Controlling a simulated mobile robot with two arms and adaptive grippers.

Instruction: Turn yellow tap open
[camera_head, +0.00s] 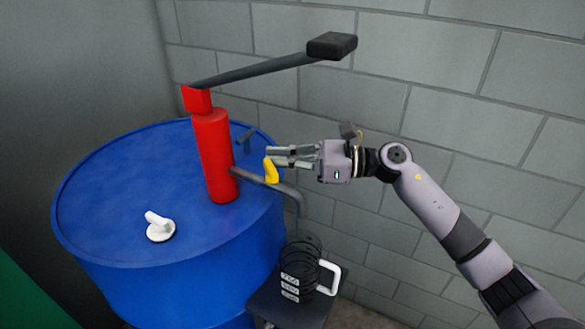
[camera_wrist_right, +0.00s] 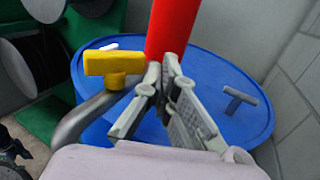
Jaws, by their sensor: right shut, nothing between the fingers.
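The yellow tap (camera_head: 271,171) sits on the grey spout pipe (camera_head: 291,190) that comes out of the red pump (camera_head: 213,157) on the blue barrel. My right gripper (camera_head: 271,157) is shut and empty, with its fingertips right at the tap in the head view. In the right wrist view the yellow tap (camera_wrist_right: 113,64) stands to the left of my right gripper's fingers (camera_wrist_right: 157,70), and its T-shaped handle lies crosswise. The fingers point towards the red pump (camera_wrist_right: 172,28). I cannot tell whether they touch the tap. My left gripper is not in view.
The blue barrel (camera_head: 110,215) carries a white cap (camera_head: 159,228) and a small grey T-handle (camera_head: 246,137). A dark pump lever (camera_head: 265,69) reaches out above. A black ringed container with a white handle (camera_head: 328,277) stands below the spout. A grey block wall (camera_head: 450,90) closes the back.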

